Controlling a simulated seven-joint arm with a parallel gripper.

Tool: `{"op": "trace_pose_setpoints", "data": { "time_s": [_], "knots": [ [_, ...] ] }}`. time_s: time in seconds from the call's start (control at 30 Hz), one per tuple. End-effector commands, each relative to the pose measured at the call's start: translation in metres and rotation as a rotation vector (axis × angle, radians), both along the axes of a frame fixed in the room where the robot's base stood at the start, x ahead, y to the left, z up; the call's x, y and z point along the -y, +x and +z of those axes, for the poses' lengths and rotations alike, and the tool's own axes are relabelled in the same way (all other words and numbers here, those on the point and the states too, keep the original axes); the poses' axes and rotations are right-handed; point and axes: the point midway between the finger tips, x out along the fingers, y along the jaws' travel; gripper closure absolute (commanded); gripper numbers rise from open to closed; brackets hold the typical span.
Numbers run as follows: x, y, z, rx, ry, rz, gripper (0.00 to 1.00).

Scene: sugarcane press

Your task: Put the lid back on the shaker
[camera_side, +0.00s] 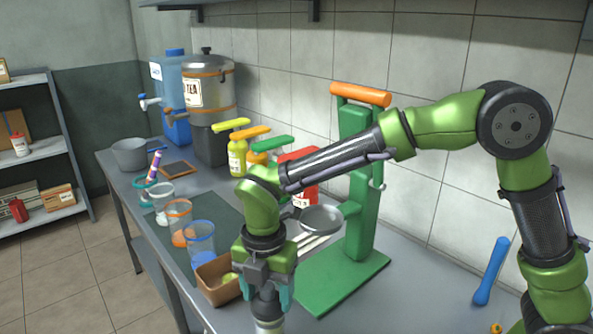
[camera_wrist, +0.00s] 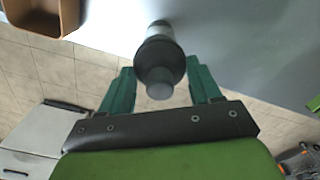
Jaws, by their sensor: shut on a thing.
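My gripper (camera_side: 267,293) points down at the front edge of the counter, its teal fingers shut on a dark grey, rounded shaker lid (camera_side: 267,307). In the wrist view, the lid (camera_wrist: 159,62) with its small lighter cap sits between the fingertips (camera_wrist: 161,72). A pale, shiny part (camera_wrist: 158,27), apparently the shaker, shows just beyond the lid. In the side view only a pale band of it (camera_side: 269,325) shows at the bottom edge of the picture. I cannot tell whether lid and shaker touch.
A brown box (camera_side: 217,292) stands close left of my gripper, with cups (camera_side: 200,240) behind it.

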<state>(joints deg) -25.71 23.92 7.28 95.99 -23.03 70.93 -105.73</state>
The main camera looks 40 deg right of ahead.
Motion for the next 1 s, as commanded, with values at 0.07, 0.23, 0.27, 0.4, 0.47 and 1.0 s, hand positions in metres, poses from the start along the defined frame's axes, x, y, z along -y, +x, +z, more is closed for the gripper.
{"op": "trace_pose_setpoints", "data": {
  "time_s": [0.07,0.23,0.27,0.4,0.47,1.0],
  "knots": [
    [-0.0001,0.0001,0.0000,0.000,0.000,0.000,0.66],
    [0.0003,0.0004,-0.0003,0.000,0.000,-0.001,0.66],
    [0.0002,0.0003,-0.0003,0.000,0.000,0.000,0.66],
    [0.0000,0.0002,-0.0002,0.000,0.000,0.000,0.66],
    [0.0000,0.0002,-0.0002,0.001,0.001,0.000,0.66],
    [-0.0001,0.0002,-0.0003,0.000,0.000,0.000,0.00]
  ]
}}
